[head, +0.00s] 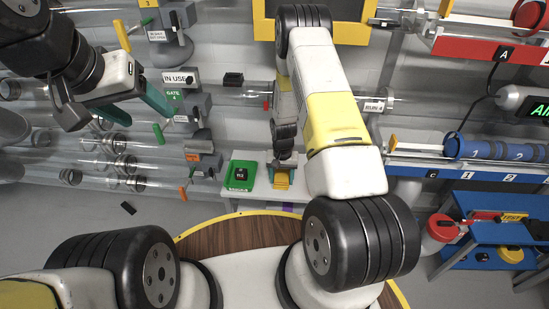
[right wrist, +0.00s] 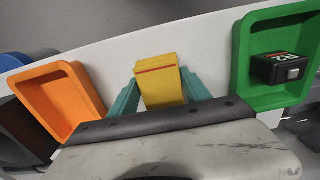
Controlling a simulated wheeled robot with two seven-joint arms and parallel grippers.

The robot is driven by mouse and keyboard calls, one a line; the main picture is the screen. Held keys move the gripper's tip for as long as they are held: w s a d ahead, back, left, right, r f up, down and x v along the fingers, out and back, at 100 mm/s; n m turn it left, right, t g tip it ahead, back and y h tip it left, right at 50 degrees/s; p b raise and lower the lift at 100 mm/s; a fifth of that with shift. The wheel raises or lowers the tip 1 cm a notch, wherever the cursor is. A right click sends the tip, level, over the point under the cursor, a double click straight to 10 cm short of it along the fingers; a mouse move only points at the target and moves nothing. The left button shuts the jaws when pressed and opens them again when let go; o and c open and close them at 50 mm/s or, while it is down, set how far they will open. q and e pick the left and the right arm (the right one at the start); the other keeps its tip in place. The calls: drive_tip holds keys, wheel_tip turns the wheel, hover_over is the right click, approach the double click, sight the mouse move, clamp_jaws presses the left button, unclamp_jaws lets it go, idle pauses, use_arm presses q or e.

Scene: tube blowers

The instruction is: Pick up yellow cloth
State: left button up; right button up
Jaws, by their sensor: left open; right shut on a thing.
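The yellow cloth (right wrist: 158,85) is a small folded yellow pad with a red stripe near one edge. In the right wrist view it sits between the teal fingers of my right gripper (right wrist: 160,88), which is shut on it. In the head view the yellow cloth (head: 281,181) shows just below my right gripper (head: 283,168), over the white shelf. Whether it touches the shelf is unclear. My left gripper (head: 133,106) is open and empty at the upper left, near the clear tubes, far from the cloth.
A green tray (right wrist: 243,55) holding a black block marked R2 (right wrist: 283,68) and an orange tray (right wrist: 92,92) flank the cloth on the white shelf (head: 264,192). A blue table (head: 480,210) stands at right.

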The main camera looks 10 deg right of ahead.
sight(282, 177)
drive_tip(key=shift+c, duration=0.4)
drive_tip(key=shift+r, duration=0.1)
wheel_tip(282, 177, up, 3)
drive_tip(key=shift+r, duration=0.2)
drive_tip(key=s+a+r, duration=0.1)
drive_tip(key=s+a, duration=0.7)
drive_tip(key=s, duration=0.5)
drive_tip(key=shift+s+a+r, duration=0.2)
drive_tip(key=shift+s, duration=0.15)
